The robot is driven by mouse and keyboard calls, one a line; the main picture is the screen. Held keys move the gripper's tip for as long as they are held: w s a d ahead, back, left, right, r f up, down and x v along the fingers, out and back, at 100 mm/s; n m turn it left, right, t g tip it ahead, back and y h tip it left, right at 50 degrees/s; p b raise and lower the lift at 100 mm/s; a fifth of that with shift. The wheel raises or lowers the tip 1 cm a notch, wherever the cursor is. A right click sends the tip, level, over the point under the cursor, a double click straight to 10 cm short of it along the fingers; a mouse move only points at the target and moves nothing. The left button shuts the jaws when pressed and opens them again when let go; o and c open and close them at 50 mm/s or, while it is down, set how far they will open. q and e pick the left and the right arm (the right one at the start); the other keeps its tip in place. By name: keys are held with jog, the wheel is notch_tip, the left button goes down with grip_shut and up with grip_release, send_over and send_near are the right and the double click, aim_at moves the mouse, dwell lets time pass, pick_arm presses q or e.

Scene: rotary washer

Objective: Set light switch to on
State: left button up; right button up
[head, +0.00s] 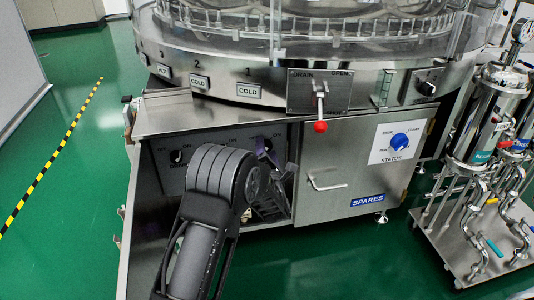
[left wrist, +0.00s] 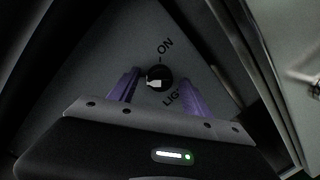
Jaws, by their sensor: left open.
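The light switch (left wrist: 158,78) is a small round black knob with a white pointer, on a grey panel in the left wrist view. An ON label with a tick sits above it, and a partly hidden LIGHT label is at its lower right. The white pointer appears turned to the left, away from the ON tick. My left gripper (left wrist: 159,76) is open, its purple fingers on either side of the knob; contact cannot be told. In the head view, my left gripper (head: 276,158) is at the recessed panel and its arm hides the switch. My right gripper is not in view.
The SPARES cabinet door (head: 325,182) with its handle is right of my gripper. Another black knob (head: 178,157) is on the panel to the left. A red-tipped lever (head: 320,126) and a blue STATUS knob (head: 400,141) are nearby. A piping cart (head: 480,225) stands at the right.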

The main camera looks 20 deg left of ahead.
pick_arm(q)
jog(key=shift+c, duration=0.3)
grip_shut()
dwell(0.4)
